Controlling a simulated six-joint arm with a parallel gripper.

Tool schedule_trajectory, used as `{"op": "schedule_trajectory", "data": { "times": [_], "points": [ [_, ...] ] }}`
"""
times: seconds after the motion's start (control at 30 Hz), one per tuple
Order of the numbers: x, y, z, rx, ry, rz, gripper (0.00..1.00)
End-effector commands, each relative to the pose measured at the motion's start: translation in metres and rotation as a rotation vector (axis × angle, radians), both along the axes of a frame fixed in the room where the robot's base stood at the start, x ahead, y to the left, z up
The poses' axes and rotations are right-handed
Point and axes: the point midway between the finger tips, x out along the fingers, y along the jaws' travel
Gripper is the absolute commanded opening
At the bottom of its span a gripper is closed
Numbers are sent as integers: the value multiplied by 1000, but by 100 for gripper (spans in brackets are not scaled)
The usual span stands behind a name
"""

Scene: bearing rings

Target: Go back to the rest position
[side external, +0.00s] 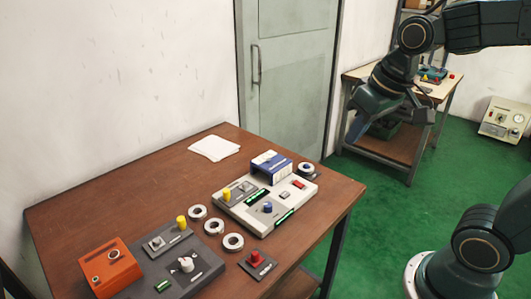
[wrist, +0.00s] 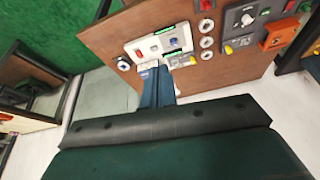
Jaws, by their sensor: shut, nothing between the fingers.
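In the wrist view the closed fingers (wrist: 157,88) reach up from the dark gripper body.
A pale panel (side external: 235,212) with a blue-and-white box (side external: 271,163), a grey panel (side external: 200,266), an orange box (side external: 110,267), a red-button box (side external: 257,263) and white paper (side external: 214,148) are on the table. A second bench (side external: 360,75) stands behind my arm. Green floor (side external: 365,215) is open between.

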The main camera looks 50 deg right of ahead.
Motion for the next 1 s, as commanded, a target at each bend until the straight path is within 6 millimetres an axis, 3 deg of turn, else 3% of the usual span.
{"op": "schedule_trajectory", "data": {
  "times": [0.2,0.43,0.6,1.0],
  "points": [
    [-42,12,3,-12,-59,58,0],
    [-73,19,-2,-21,-103,105,0],
    [-83,21,-5,-24,-117,121,0],
    [-84,21,-6,-25,-118,123,0]
  ]
}}
